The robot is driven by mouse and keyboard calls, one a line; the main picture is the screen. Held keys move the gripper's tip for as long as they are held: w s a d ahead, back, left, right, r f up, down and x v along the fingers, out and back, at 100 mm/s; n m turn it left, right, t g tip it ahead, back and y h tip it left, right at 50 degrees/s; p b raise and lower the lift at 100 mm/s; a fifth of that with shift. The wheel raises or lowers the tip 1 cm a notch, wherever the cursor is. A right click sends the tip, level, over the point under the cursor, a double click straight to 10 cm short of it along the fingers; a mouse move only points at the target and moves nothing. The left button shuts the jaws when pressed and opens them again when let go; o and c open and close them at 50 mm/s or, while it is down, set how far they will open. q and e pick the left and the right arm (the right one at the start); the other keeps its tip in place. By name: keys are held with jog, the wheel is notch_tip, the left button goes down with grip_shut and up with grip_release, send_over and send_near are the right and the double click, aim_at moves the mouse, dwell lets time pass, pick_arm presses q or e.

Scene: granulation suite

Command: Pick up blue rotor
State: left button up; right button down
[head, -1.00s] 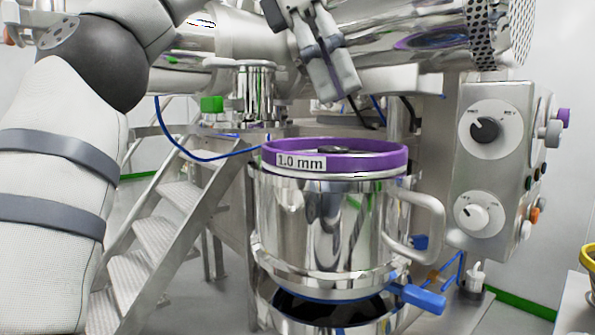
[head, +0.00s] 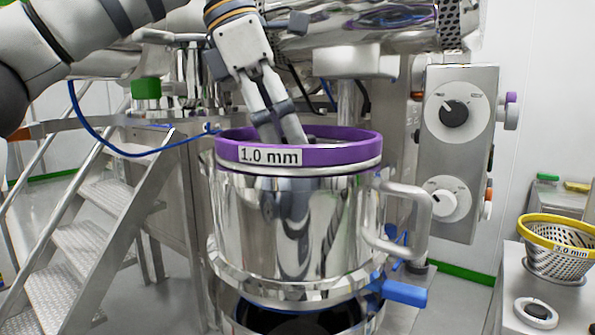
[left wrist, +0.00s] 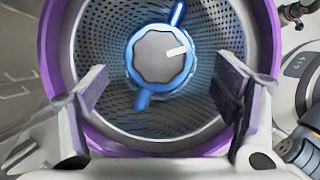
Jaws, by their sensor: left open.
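The blue rotor (left wrist: 144,97) sits inside the perforated basket, with a grey knob (left wrist: 158,56) on top carrying a white mark. In the left wrist view it lies between and beyond my left gripper's fingers (left wrist: 162,95), which are open and not touching it. The basket has a purple rim (head: 340,151) labelled 1.0 mm and sits on the shiny steel vessel (head: 290,225). In the head view my left gripper (head: 280,140) points down into the rim, its fingertips partly hidden by it. The rotor is hidden there. My right gripper is not in view.
A handle (head: 425,220) and a blue lever (head: 402,292) stick out from the vessel's right side. A control panel (head: 458,155) stands behind right. A yellow-rimmed basket (head: 560,262) and a small ring (head: 536,312) are on the right table. Steel stairs (head: 90,235) are at left.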

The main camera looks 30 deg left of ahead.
pick_arm(q)
jog(key=x, duration=0.3)
jog(key=shift+w, duration=0.1)
jog(key=shift+r, duration=0.1)
jog(key=c, duration=1.5)
